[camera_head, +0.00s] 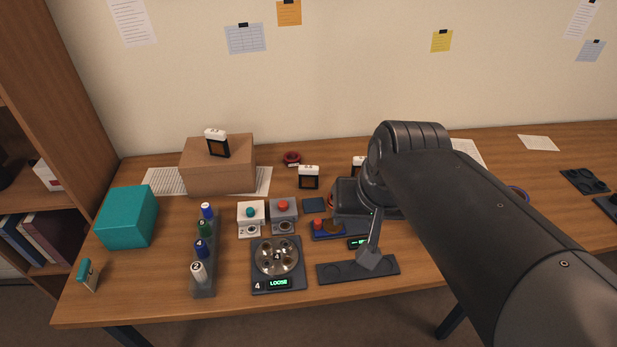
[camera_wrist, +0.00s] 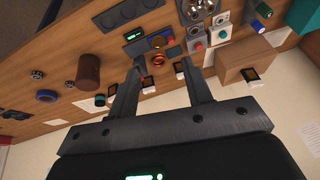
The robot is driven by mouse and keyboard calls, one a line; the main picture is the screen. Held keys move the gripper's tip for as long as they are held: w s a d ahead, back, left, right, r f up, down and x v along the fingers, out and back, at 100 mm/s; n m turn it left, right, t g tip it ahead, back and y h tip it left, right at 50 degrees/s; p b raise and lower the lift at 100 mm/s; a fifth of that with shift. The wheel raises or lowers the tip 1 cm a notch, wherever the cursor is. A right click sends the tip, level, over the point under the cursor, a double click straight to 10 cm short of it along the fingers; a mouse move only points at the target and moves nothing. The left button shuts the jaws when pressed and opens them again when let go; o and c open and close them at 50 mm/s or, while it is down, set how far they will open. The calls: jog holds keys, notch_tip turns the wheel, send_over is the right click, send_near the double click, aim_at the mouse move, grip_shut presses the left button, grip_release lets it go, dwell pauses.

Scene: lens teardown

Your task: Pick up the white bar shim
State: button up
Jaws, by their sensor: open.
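Several small black pieces with white tops stand on the table; I cannot tell which, if any, is the white bar shim. One (camera_head: 308,176) is left of my arm, and it also shows in the wrist view (camera_wrist: 180,69) near a fingertip. Another (camera_head: 217,143) is on the cardboard box. A third (camera_head: 358,163) is partly hidden by my arm. My arm hides part of the table in the head view.
The cardboard box (camera_head: 218,176) and teal box (camera_head: 128,217) stand at left. A rack of capped bottles (camera_head: 203,275), a dish on a scale reading LOOSE (camera_head: 278,258) and a dark plate (camera_head: 335,273) are in front. A brown cylinder (camera_wrist: 88,72) stands beside my gripper.

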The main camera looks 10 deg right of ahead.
jog(key=w+a+f+m+g+y, duration=0.1)
jog(key=w+a+m+g+y, duration=0.15)
jog(key=w, duration=0.35)
jog(key=w+a+f+m+g+y, duration=0.1)
jog(key=w+a+m, duration=0.15)
jog(key=w, duration=0.35)
jog(key=m+t+y, duration=0.2)
jog(key=m+y, duration=1.1)
jog(key=m, duration=0.1)
send_over(303, 167)
jog(key=d, duration=0.5)
jog(key=f, duration=0.9)
jog(key=s+f, duration=0.1)
jog(key=f, duration=0.4)
jog(key=shift+a+f, duration=0.1)
jog(key=shift+f, duration=0.2)
jog(key=shift+t, duration=0.35)
notch_tip(303, 167, down, 6)
jog(key=shift+w+f, duration=0.1)
jog(key=shift+f, duration=0.1)
jog(key=shift+a+f, duration=0.25)
jog(key=shift+f, duration=0.05)
jog(key=x, duration=0.4)
jog(key=shift+a+r, duration=0.15)
jog(key=shift+a, duration=0.1)
jog(key=shift+c, duration=0.5)
